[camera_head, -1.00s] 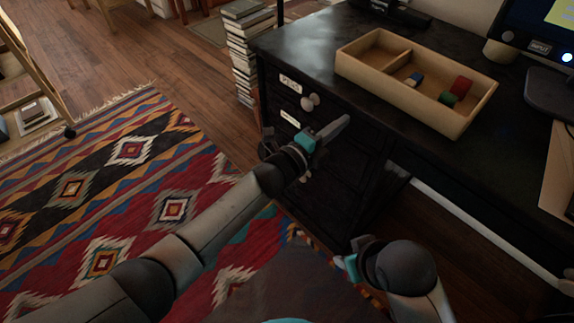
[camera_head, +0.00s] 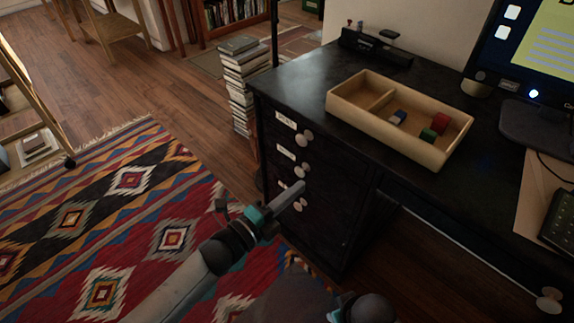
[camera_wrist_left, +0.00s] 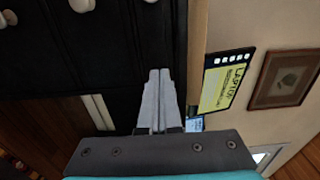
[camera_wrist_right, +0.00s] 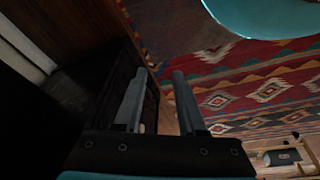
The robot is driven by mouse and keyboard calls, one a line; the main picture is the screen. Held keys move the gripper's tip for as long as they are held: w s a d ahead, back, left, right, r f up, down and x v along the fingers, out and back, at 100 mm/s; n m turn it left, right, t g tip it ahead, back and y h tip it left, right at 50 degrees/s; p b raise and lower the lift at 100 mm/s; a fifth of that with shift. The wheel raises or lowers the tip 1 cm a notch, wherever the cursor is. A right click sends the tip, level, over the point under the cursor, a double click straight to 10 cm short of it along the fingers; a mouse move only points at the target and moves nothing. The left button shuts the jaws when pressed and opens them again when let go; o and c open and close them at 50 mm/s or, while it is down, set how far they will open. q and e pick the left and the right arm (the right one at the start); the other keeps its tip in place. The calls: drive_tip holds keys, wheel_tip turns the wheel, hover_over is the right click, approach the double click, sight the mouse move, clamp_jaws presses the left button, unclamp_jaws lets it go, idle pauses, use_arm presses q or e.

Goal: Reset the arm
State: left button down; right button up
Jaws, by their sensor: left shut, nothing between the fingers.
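My left gripper (camera_head: 300,188) is shut and empty in the head view, in front of the dark desk's drawers. Its grey fingers lie together in the left wrist view (camera_wrist_left: 157,80). Its arm comes in from the bottom left over the rug. My right arm shows only in part at the bottom edge of the head view, and its fingers cannot be made out there. In the right wrist view my right gripper (camera_wrist_right: 159,76) has its two fingers apart with nothing between them.
The black desk (camera_head: 300,77) has drawers with round white knobs (camera_head: 304,137). On it are a wooden tray (camera_head: 388,135) with small coloured blocks, a monitor (camera_head: 520,50) and a keyboard (camera_head: 562,222). A book stack (camera_head: 243,75) stands left of the desk. A patterned rug (camera_head: 100,220) covers the left floor.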

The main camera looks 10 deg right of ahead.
use_arm(q)
drive_tip(key=s+a+f+n+y+p, duration=0.3)
drive_tip(key=a+f+n+y, duration=0.2)
drive_tip(key=a+f+n, duration=0.35)
drive_tip(key=s+a+f+n+y+p, duration=0.2)
drive_tip(key=a+f+n+y, duration=0.45)
drive_tip(key=a+f, duration=0.35)
drive_tip(key=s+a+f+n+g+y+p, duration=0.1)
drive_tip(key=s+a+f+n+g, duration=0.1)
drive_tip(key=s, duration=0.7)
drive_tip(key=s+a+f+n+g+y+p, duration=0.1)
drive_tip(key=s+a+f+n+g, duration=0.2)
drive_tip(key=s, duration=0.7)
drive_tip(key=s+a+f+n+g+y+p, duration=0.1)
drive_tip(key=s+a+f+n+g+p, duration=0.1)
drive_tip(key=s+a+f+n, duration=0.4)
drive_tip(key=s+a+g, duration=0.1)
drive_tip(key=s+a, duration=0.1)
drive_tip(key=s, duration=0.1)
drive_tip(key=shift+s+y, duration=0.3)
drive_tip(key=shift+y, duration=0.05)
use_arm(e)
drive_tip(key=s+d+f, duration=0.7)
drive_tip(key=s+f, duration=0.3)
drive_tip(key=s, duration=0.2)
drive_tip(key=shift+d+g+h, duration=0.3)
drive_tip(key=shift+h, duration=0.1)
